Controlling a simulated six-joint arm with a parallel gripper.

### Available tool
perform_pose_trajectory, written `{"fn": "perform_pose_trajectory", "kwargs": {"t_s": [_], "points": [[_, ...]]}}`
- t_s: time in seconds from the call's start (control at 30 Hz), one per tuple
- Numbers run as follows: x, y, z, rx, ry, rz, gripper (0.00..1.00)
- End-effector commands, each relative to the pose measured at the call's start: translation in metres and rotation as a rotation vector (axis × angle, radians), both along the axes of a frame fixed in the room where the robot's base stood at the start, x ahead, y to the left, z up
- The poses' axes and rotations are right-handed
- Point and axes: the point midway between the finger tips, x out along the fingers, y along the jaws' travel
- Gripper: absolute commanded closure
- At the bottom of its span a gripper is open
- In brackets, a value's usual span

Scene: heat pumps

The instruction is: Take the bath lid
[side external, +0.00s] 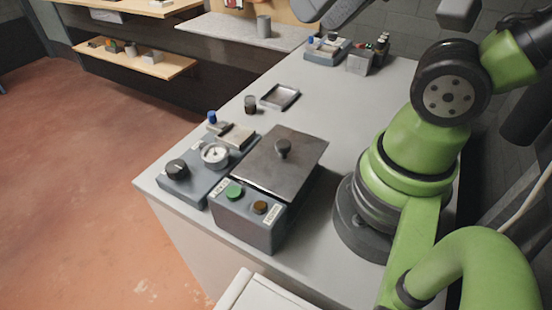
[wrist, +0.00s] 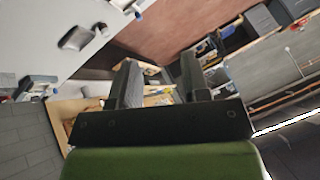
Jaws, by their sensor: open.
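In the side view the fingers are not visible; the upper arm parts are cut off by the frame's top and right edges.
Left of the bath stands a control unit (side external: 178,185) with a dial and a gauge (side external: 215,154). A small dark cup (side external: 250,105) and a shallow tray (side external: 280,97) stand behind. A box of small items (side external: 327,50) is at the far end. The middle right of the bench is clear.

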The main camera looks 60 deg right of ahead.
Motion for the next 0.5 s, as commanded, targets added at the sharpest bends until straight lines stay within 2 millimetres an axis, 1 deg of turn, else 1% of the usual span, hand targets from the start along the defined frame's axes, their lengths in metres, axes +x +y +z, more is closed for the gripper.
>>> {"fn": "perform_pose_trajectory", "kwargs": {"t_s": [0.03, 0.07, 0.1, 0.37, 0.47, 0.5], "points": [[0.000, 0.000, 0.000, 0.000, 0.000, 0.000, 0.53], [0.000, 0.000, 0.000, 0.000, 0.000, 0.000, 0.46], [0.000, 0.000, 0.000, 0.000, 0.000, 0.000, 0.42], [0.001, -0.001, 0.001, -0.006, -0.008, 0.004, 0.42], [0.009, -0.006, 0.006, -0.064, -0.072, 0.032, 0.42], [0.015, -0.011, 0.011, -0.112, -0.121, 0.054, 0.42]]}}
